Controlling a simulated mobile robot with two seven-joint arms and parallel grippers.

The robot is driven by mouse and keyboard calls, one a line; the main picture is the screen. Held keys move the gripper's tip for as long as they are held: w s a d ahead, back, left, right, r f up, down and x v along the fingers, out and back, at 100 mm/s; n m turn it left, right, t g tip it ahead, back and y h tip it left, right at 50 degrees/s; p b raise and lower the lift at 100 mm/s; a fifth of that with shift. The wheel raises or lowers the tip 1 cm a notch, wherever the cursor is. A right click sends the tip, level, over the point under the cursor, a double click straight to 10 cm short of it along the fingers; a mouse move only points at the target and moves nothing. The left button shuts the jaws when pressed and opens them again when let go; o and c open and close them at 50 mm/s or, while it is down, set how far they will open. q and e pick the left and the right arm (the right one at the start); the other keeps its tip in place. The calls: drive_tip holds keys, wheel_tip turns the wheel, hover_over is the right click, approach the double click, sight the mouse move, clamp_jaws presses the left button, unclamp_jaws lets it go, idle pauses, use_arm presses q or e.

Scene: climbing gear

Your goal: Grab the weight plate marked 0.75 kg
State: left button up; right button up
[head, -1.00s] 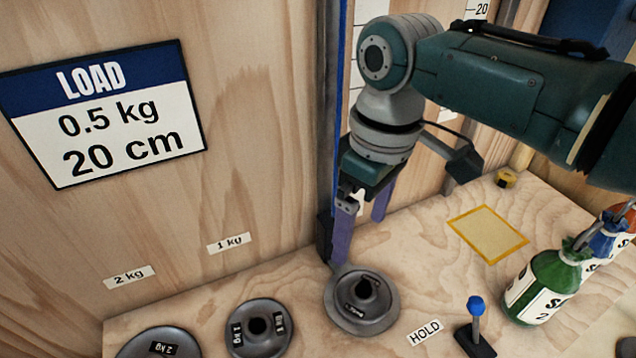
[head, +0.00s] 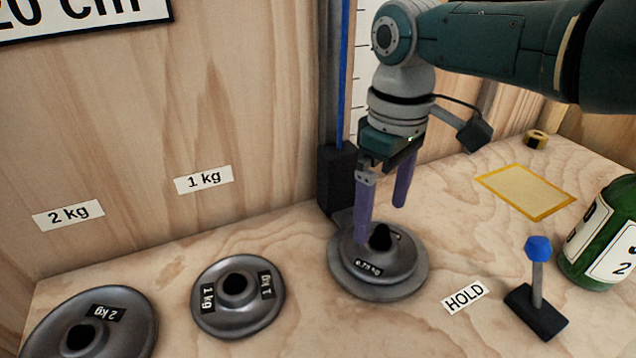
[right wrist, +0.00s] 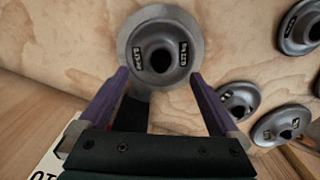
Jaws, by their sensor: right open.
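The grey weight plate (head: 402,264) with a black label reading 0.75 kg lies flat on the wooden bench, on a wider grey disc, by the foot of the dark upright rail. My right gripper (head: 381,222) is open and points down over this plate, its two purple fingers apart. The nearer finger overlaps the plate's far left part in the head view; I cannot tell whether it touches. In the right wrist view the plate (right wrist: 145,33) with its central hole lies ahead of the open fingers (right wrist: 158,75), with nothing between them. My left gripper is not in view.
A 1 kg plate (head: 210,304) and a 2 kg plate (head: 125,325) lie to the left. A blue-knobbed lever (head: 537,285) beside a HOLD label (head: 464,297) and a green bottle (head: 590,250) stand right. A yellow rectangle (head: 526,190) and tape roll (head: 536,140) lie behind.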

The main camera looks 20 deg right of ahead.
sight(382, 225)
use_arm(q)
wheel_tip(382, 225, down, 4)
drive_tip(key=b, duration=0.4)
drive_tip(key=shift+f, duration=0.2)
use_arm(e)
drive_tip(key=f, duration=0.5)
drive_tip(key=shift+s+d, duration=0.1)
drive_tip(key=shift+s, duration=0.15)
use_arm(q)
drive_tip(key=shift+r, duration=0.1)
use_arm(e)
drive_tip(key=shift+r, duration=0.1)
drive_tip(key=shift+c, duration=0.7)
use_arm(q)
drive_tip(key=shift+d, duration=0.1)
use_arm(e)
drive_tip(key=c, duration=1.2)
clamp_jaws()
drive_tip(key=shift+w+r, duration=0.1)
